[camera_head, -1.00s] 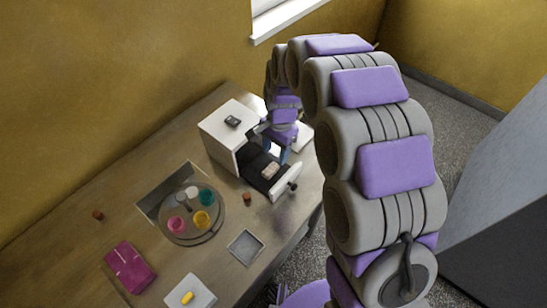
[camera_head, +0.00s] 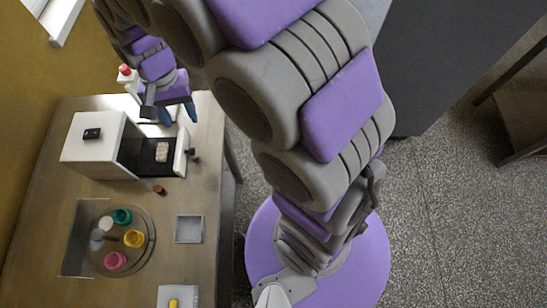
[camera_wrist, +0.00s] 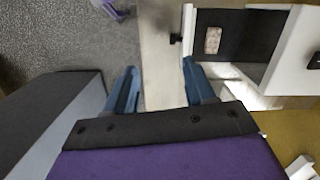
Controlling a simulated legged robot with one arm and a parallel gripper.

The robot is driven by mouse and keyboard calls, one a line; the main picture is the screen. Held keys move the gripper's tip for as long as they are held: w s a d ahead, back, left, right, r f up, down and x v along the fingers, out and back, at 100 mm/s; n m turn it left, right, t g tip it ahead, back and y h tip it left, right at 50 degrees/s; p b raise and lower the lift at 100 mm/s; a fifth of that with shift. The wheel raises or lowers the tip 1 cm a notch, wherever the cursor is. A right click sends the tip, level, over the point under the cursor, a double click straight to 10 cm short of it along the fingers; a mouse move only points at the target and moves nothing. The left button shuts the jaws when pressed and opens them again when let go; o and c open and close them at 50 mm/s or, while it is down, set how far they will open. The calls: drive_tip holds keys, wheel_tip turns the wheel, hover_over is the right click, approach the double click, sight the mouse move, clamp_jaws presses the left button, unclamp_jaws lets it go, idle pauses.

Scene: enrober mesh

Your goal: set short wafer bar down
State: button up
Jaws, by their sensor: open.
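The short wafer bar (camera_head: 162,151), a pale pinkish speckled block, lies on the dark mesh bed (camera_head: 133,158) that extends from the white box (camera_head: 90,150). In the wrist view the bar (camera_wrist: 212,40) lies on the same dark bed, right of the fingers and apart from them. My gripper (camera_head: 178,114) is open and empty, beyond the bed on its far side. In the wrist view its blue fingers (camera_wrist: 158,67) are spread wide with only the table strip and floor between them.
A white end plate (camera_head: 182,150) with a dark knob closes the bed's outer end. A round tray (camera_head: 145,250) with coloured cups, a square grey dish (camera_head: 189,229) and a small brown cylinder (camera_head: 159,189) stand nearer. A red-topped white object (camera_head: 125,72) is behind my gripper.

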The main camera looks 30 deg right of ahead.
drive_tip(key=s+d+r+n, duration=0.1)
drive_tip(key=s+d+n, duration=0.1)
drive_tip(key=s+d, duration=0.4)
drive_tip(key=s+d+r+n, duration=0.2)
drive_tip(key=s+d, duration=0.4)
drive_tip(key=s, duration=1.1)
drive_tip(key=shift+s+d+h, duration=0.2)
drive_tip(key=shift+s+h, duration=0.1)
drive_tip(key=shift+r, duration=0.1)
